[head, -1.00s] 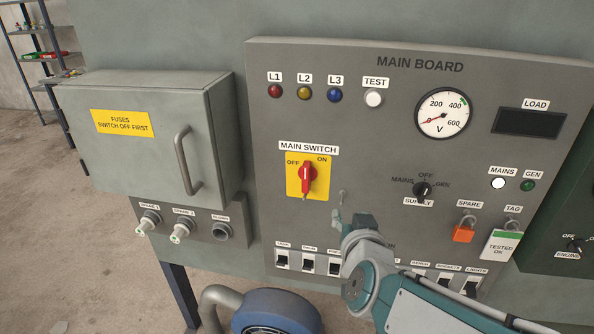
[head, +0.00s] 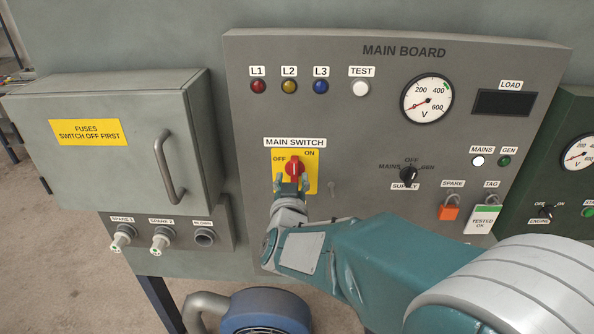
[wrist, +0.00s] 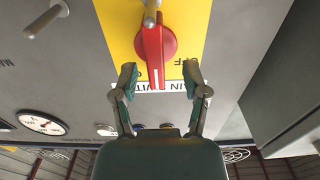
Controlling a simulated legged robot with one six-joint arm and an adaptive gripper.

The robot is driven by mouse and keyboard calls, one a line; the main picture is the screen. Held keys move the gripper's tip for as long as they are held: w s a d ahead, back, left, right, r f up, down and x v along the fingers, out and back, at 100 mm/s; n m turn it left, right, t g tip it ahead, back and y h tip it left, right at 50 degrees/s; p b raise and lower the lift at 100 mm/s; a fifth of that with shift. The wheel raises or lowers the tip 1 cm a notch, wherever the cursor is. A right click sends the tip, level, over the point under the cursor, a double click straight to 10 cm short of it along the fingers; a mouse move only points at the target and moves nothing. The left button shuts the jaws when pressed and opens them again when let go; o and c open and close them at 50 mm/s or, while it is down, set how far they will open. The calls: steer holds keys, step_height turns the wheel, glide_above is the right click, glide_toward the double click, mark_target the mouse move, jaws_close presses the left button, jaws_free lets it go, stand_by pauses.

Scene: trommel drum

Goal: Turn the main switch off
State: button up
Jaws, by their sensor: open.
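The main switch has a red handle (head: 294,168) on a yellow plate (head: 311,185) marked OFF at the left and ON at the top right. The handle stands near upright, its white-marked tip up by ON. My gripper (head: 291,183) is in front of the plate's lower part. In the wrist view my gripper (wrist: 160,78) is open, its fingers spread to either side of the handle's tip line.
A grey peg (head: 332,188) juts from the board right of the plate. The supply knob (head: 408,175) and orange padlock (head: 449,210) are further right. The fuse box (head: 100,150) with its handle protrudes at the left. A blue machine (head: 262,312) stands below.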

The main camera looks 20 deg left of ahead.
steer(key=shift+w+a+f, duration=0.1)
steer(key=shift+w+a, duration=0.75)
steer(key=shift+w, duration=0.15)
steer(key=shift+w+d+r, duration=0.15)
steer(key=shift+d, duration=0.5)
steer(key=shift+w+d+r, duration=0.15)
steer(key=shift+d, duration=0.45)
steer(key=c, duration=0.4)
steer(key=shift+a+f, duration=0.1)
steer(key=shift+a, duration=0.2)
jaws_close()
steer(key=shift+s+a, duration=0.1)
steer(key=shift+a, duration=0.3)
steer(key=shift+d, duration=0.1)
steer(key=shift+d, duration=0.15)
